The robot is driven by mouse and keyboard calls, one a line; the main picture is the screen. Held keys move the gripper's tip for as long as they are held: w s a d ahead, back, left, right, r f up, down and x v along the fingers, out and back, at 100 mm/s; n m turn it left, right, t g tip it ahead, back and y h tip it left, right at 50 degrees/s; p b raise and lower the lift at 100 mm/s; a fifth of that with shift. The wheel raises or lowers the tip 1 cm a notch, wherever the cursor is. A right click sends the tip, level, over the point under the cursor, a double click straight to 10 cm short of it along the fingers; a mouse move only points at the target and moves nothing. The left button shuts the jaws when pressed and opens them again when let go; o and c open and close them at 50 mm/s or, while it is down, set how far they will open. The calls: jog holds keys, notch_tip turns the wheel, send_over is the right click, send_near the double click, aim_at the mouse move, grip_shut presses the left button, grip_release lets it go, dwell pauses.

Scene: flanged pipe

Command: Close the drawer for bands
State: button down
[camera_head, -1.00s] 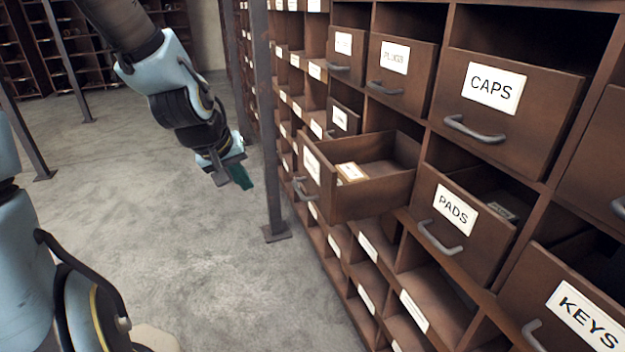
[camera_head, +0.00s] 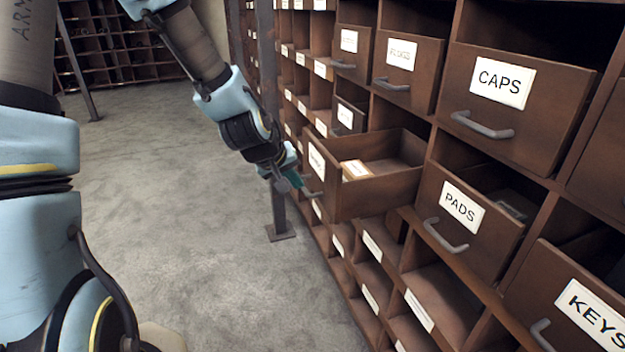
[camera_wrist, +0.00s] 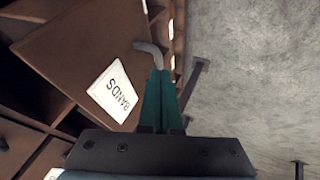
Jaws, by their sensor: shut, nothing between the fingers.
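The bands drawer (camera_head: 378,194) stands pulled well out of the shelf in the head view, with a small labelled box (camera_head: 355,169) inside. Its front shows in the wrist view (camera_wrist: 85,45), with a white label (camera_wrist: 113,92) reading BANDS and a grey handle (camera_wrist: 150,50). My gripper (camera_head: 293,180) is shut and empty, with its green fingers close in front of the drawer's front, beside the handle. In the wrist view the fingertips (camera_wrist: 160,76) are just below the handle's end; I cannot tell whether they touch it.
The pads drawer (camera_head: 470,225), the caps drawer (camera_head: 520,110) and the keys drawer (camera_head: 580,300) are to the right. A grey metal post (camera_head: 268,130) stands just left of the bands drawer. The floor (camera_head: 190,240) on the left is clear.

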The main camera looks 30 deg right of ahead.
aim_at(320, 187)
jog(key=shift+s+d+f+p, duration=0.15)
jog(key=shift+d+p, duration=0.2)
jog(key=shift+d, duration=0.75)
jog(key=shift+d+f+p, duration=0.1)
jog(key=shift+d+p, duration=0.25)
jog(key=shift+d, duration=0.7)
jog(key=d+p, duration=0.1)
jog(key=d, duration=0.5)
jog(key=s+d+p, duration=0.1)
jog(key=d+p, duration=0.1)
jog(key=d, duration=0.5)
jog(key=s+d+p, duration=0.1)
jog(key=d+p, duration=0.1)
jog(key=d, duration=0.5)
jog(key=shift+s+d, duration=0.1)
jog(key=shift+s, duration=0.15)
jog(key=shift+s+d+r, duration=0.1)
jog(key=shift+d, duration=0.2)
jog(key=shift+d, duration=0.1)
